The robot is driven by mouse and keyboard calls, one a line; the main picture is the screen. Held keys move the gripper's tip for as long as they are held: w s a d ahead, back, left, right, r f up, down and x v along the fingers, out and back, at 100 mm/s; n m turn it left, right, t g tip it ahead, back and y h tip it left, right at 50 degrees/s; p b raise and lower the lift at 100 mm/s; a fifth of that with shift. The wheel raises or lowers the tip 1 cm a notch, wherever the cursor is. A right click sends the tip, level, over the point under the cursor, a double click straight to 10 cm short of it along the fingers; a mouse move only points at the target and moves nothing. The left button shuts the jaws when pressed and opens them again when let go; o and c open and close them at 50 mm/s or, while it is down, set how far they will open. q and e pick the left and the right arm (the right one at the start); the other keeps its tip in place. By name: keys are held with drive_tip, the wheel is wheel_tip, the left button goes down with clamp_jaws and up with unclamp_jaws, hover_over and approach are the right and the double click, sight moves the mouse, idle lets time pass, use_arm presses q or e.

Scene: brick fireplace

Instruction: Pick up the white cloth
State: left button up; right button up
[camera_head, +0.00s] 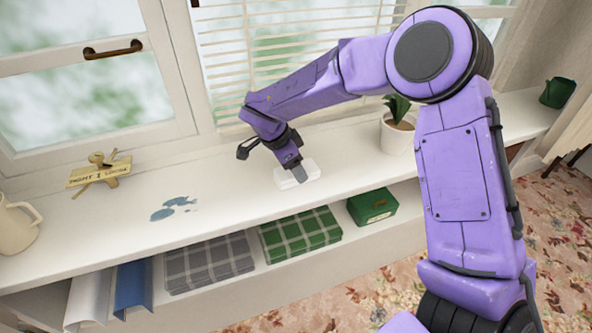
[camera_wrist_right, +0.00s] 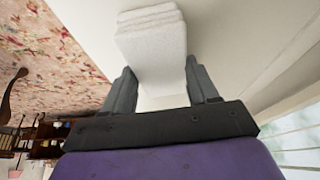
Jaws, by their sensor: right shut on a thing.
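The white cloth (camera_head: 311,169) is a small folded stack on the white window shelf (camera_head: 232,208), in the middle of the head view. In the right wrist view the cloth (camera_wrist_right: 152,50) lies between the two fingers. My right gripper (camera_head: 300,176) reaches down from above and is shut on the cloth. In the right wrist view the gripper (camera_wrist_right: 160,88) has a finger at each side of the cloth. I cannot tell whether the cloth is lifted off the shelf. My left gripper is not in view.
Blue spilled patches (camera_head: 174,208) lie on the shelf left of the cloth. A wooden sign (camera_head: 100,172) and a cream jug (camera_head: 17,226) stand further left. A potted plant (camera_head: 397,134) stands right of the cloth. Folded plaid cloths (camera_head: 300,234) and a green box (camera_head: 371,206) sit below.

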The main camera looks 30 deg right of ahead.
wheel_tip(320, 180, up, 3)
drive_tip(key=shift+r, duration=0.1)
drive_tip(key=s+a+r, duration=0.7)
drive_tip(key=s+r, duration=0.2)
drive_tip(key=s, duration=0.3)
drive_tip(key=shift+a+r, duration=0.2)
drive_tip(key=shift+r, duration=0.2)
